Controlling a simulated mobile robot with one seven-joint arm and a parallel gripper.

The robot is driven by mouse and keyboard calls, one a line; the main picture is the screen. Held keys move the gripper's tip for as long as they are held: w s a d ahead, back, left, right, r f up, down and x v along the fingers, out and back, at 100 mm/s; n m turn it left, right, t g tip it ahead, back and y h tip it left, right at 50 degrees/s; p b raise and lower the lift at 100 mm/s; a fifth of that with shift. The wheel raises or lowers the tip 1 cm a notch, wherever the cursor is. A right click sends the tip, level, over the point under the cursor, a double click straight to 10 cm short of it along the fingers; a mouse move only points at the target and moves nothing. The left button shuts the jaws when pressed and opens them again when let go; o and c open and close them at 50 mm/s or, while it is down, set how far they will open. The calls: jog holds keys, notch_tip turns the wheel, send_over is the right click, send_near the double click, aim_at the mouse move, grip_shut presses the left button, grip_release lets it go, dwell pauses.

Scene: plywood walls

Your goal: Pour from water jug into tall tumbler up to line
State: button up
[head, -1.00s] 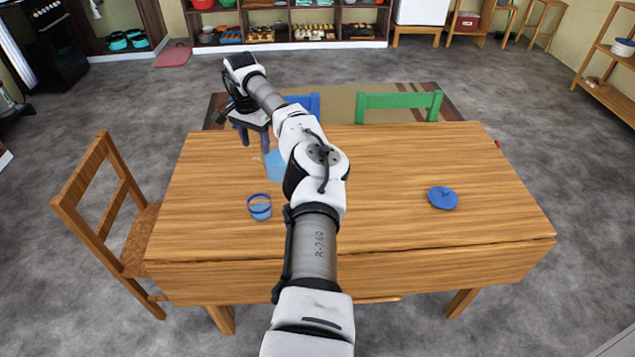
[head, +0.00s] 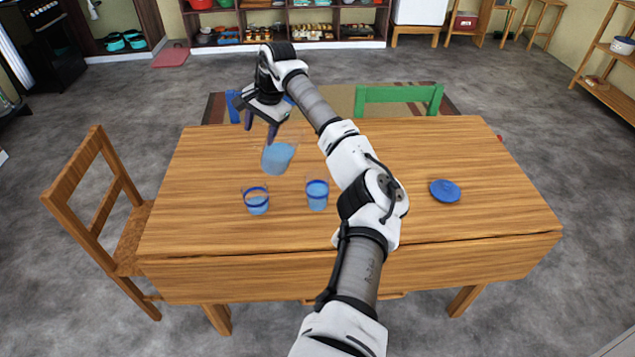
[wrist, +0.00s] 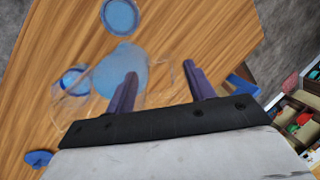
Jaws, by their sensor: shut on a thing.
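My gripper (head: 262,128) is shut on the clear water jug (head: 278,157), which holds blue water and hangs above the table's left half. In the wrist view the jug (wrist: 120,72) lies at my gripper's fingers (wrist: 160,88). The jug looks slightly tilted. The taller tumbler (head: 317,194), clear with a blue band, stands to the right of and nearer than the jug, with blue liquid inside. It shows through the jug's clear side in the wrist view (wrist: 74,79). I cannot tell its exact level against the band.
A shorter blue-banded glass (head: 256,201) with blue liquid stands left of the tall tumbler. A blue lid-like disc (head: 445,191) lies on the right of the wooden table (head: 450,230). Chairs stand at left (head: 100,215) and behind (head: 400,96). The table's right half is mostly clear.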

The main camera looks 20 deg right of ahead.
jog(key=shift+s+d+r+t+y+b, duration=0.25)
jog(key=shift+s+d+t+y+b, duration=0.5)
jog(key=shift+d+t+y+b, duration=0.1)
jog(key=shift+s+d+r+t+y+b, duration=0.25)
jog(key=shift+s+d+t+y+b, duration=0.5)
jog(key=shift+d+y, duration=0.1)
jog(key=shift+s+d+r+t+y, duration=0.1)
jog(key=shift+s+d+t+y, duration=0.4)
jog(key=shift+t+y, duration=0.25)
dwell(1.6)
jog(key=shift+s+d+r+y, duration=0.1)
jog(key=shift+d+r+y, duration=0.05)
jog(key=shift+r+y, duration=0.15)
dwell(1.1)
